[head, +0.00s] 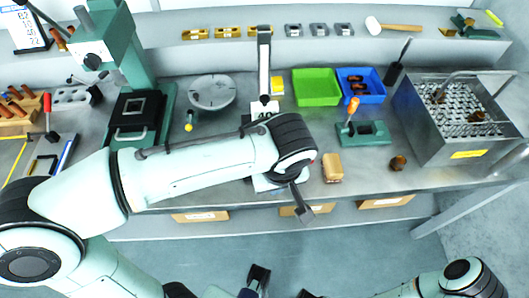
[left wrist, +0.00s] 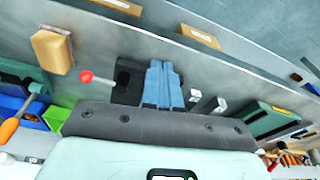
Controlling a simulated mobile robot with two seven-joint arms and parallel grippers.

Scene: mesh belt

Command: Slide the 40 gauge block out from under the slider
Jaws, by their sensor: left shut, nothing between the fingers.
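The tall column (head: 264,62) of a gauge stand rises at the middle of the bench in the head view, with a dark slider-like part (head: 264,98) low on it. A white piece marked 40 (head: 263,108) shows just below, partly covered by my left arm. I cannot tell whether it is the gauge block or a label. My left gripper (head: 303,211) is shut and empty, in front of the stand near the bench's front edge. Its closed fingers (left wrist: 163,85) show in the left wrist view. Dark parts, possibly my right gripper (head: 258,278), show at the bottom edge; their opening is unclear.
A tan block (head: 333,167) and a brown knob (head: 398,162) lie to the right. A green bin (head: 316,87), blue bin (head: 362,84) and steel basket (head: 419,124) stand behind. A red-ball lever (left wrist: 86,76) is beside my left fingers in the wrist view.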

